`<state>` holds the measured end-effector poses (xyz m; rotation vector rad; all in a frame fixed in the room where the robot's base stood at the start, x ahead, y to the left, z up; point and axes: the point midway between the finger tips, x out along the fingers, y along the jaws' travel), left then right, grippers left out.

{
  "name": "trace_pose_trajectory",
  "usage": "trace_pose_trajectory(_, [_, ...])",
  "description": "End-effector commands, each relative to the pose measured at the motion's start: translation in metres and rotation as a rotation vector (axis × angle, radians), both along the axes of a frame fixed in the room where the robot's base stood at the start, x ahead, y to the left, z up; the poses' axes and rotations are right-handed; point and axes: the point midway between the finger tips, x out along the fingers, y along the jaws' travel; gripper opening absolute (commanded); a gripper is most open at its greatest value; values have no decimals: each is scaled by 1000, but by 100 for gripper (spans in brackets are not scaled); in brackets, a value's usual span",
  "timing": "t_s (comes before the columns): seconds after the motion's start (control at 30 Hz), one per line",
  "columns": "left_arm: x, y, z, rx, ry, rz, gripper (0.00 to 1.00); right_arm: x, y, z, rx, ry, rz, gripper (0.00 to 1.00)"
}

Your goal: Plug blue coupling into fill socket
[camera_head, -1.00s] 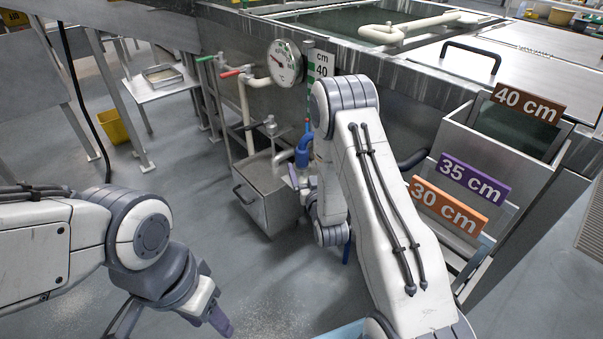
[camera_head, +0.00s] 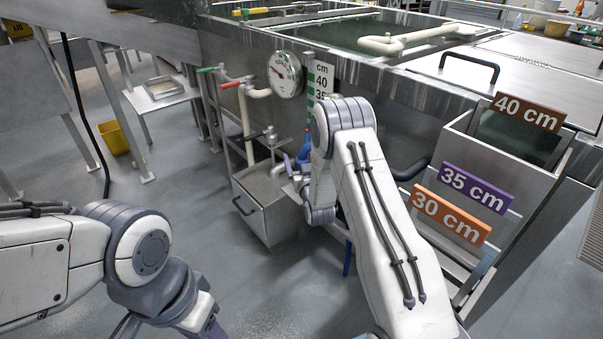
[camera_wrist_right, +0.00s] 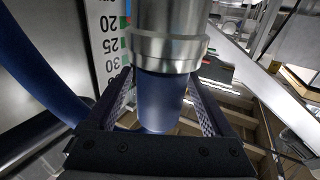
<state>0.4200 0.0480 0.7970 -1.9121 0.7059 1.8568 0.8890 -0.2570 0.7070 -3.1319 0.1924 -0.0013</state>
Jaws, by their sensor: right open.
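The blue coupling (camera_wrist_right: 160,100) stands upright between the two fingers of my right gripper (camera_wrist_right: 160,108) in the right wrist view. My right gripper is open around it. A silver metal fitting (camera_wrist_right: 170,38) sits directly at the coupling's upper end. I cannot tell whether it is the fill socket, or how far the two are joined. A blue hose (camera_wrist_right: 35,70) curves down the left side. In the head view my right arm hides most of this spot; a bit of blue (camera_head: 304,150) shows beside it. My left gripper (camera_head: 170,328) is cut off by the bottom edge.
A steel tank wall with a round gauge (camera_head: 285,74) and a level scale (camera_head: 320,80) stands behind. A metal box (camera_head: 262,215) is left of my right gripper. Orange 30 cm (camera_head: 452,215), purple 35 cm (camera_head: 474,188) and brown 40 cm signs (camera_head: 528,112) are at right.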

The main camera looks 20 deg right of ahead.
Motion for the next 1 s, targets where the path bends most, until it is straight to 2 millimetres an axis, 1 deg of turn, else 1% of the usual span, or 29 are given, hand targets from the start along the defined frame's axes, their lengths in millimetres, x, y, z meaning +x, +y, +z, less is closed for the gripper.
trace_pose_trajectory(0.13, [0,0,0,0,0,0,50,0,0,0,0,1,0,86])
trace_pose_trajectory(0.17, [0,0,0,0,0,0,50,0,0,0,0,1,0,79])
trace_pose_trajectory(0.2, [0,0,0,0,0,0,50,0,0,0,0,1,0,64])
trace_pose_trajectory(0.27, [0,0,0,0,0,0,50,0,0,0,0,1,0,41])
trace_pose_trajectory(0.3, [0,0,0,0,0,0,50,0,0,0,0,1,0,25])
trace_pose_trajectory(0.37, [0,0,0,0,0,0,50,-1,0,0,0,1,0,2])
trace_pose_trajectory(0.4, [0,0,0,0,0,0,50,-1,0,0,0,1,0,0])
trace_pose_trajectory(0.6, [0,0,0,0,0,0,50,0,0,1,0,-1,0,0])
trace_pose_trajectory(0.7, [0,0,2,0,0,0,50,0,0,6,0,-3,0,0])
trace_pose_trajectory(0.77, [0,0,4,0,0,0,50,0,0,14,0,-4,0,0])
trace_pose_trajectory(0.83, [0,0,6,0,0,0,50,0,0,27,0,-4,0,0])
trace_pose_trajectory(1.0, [0,0,13,0,0,0,50,0,0,63,-1,-6,0,0])
